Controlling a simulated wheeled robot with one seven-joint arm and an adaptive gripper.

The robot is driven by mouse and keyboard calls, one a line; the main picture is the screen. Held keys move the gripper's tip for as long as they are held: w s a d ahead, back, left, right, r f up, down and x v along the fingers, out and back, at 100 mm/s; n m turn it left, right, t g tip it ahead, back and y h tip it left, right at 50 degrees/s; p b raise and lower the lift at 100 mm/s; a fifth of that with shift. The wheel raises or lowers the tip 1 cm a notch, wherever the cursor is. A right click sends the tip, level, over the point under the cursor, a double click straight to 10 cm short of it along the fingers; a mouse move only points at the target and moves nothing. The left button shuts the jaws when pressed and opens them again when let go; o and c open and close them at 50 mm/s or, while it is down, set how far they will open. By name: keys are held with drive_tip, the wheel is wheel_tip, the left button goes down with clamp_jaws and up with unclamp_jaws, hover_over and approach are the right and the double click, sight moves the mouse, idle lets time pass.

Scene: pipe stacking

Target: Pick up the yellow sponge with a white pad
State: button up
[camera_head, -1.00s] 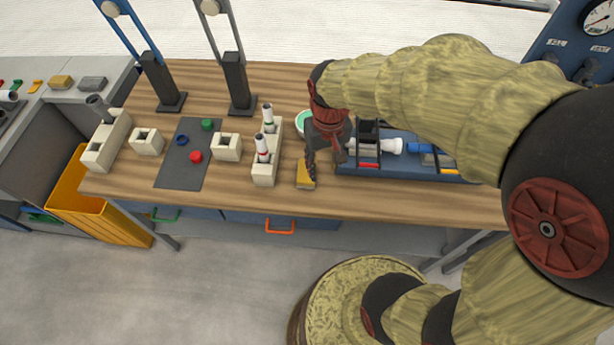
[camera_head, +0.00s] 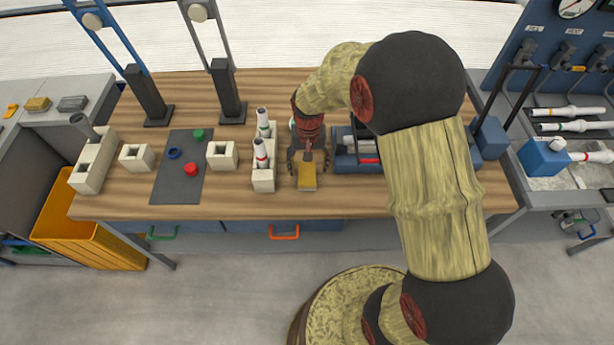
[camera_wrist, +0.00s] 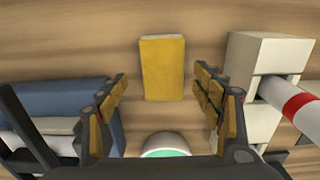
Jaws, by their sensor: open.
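The yellow sponge (camera_head: 307,177) lies on the wooden table, to the right of the white block that holds two upright pipes. In the wrist view the sponge (camera_wrist: 163,68) shows its yellow face, just beyond and between the fingertips. My gripper (camera_head: 308,165) is open and empty, with one finger on each side of the gap in the wrist view (camera_wrist: 162,90). In the head view the fingers are at the far end of the sponge. I cannot tell how high they are above it.
The white pipe block (camera_head: 264,180) stands close to the left of my gripper. A blue tray (camera_head: 345,163) is close on the right. A round white-and-green item (camera_wrist: 168,147) lies below the gripper in the wrist view. The table front beside the sponge is clear.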

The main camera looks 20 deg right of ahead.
sight(307, 173)
drive_tip(key=f, duration=0.1)
drive_tip(key=f+b, duration=0.1)
drive_tip(key=f, duration=0.2)
drive_tip(key=shift+a, duration=0.25)
drive_tip(key=shift+c, duration=1.1)
drive_tip(key=c, duration=0.9)
